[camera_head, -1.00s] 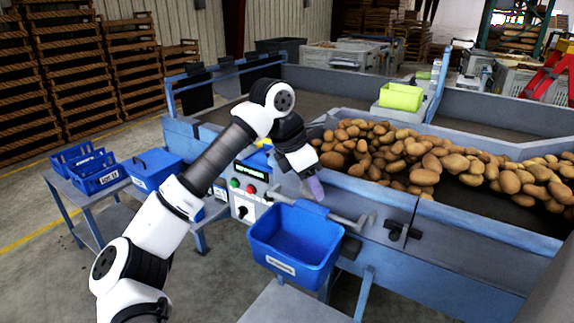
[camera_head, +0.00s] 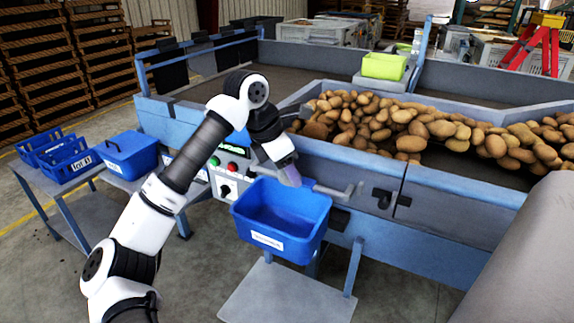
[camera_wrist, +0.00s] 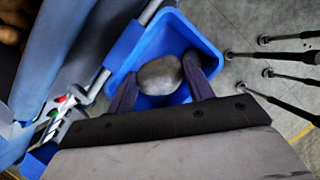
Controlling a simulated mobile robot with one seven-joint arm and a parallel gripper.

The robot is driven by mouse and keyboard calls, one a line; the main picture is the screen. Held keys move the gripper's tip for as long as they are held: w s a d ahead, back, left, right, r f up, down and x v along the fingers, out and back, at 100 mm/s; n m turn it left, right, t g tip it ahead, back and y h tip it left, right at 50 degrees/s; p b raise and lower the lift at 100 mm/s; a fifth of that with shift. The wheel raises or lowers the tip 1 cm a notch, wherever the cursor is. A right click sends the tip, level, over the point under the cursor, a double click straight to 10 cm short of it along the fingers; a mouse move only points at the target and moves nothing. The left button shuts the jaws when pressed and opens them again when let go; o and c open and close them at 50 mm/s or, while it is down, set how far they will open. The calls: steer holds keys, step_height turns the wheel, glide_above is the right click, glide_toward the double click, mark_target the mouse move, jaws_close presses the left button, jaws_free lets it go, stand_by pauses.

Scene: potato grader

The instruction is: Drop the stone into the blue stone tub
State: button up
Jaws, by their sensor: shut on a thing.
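The grey, rounded stone (camera_wrist: 160,75) is held between the two fingers of my gripper (camera_wrist: 158,85) in the wrist view. In the head view my gripper (camera_head: 290,177) points down at the back edge of the blue tub (camera_head: 285,245), and the stone cannot be made out there.
A grader with many potatoes (camera_head: 420,125) runs behind the tub. More blue crates (camera_head: 70,160) stand on a table at left. A green bin (camera_head: 384,66) sits farther back.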

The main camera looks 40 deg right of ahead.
steer(key=o, duration=1.1)
steer(key=b+v, duration=0.1)
steer(key=v, duration=1.3)
steer(key=shift+b, duration=0.4)
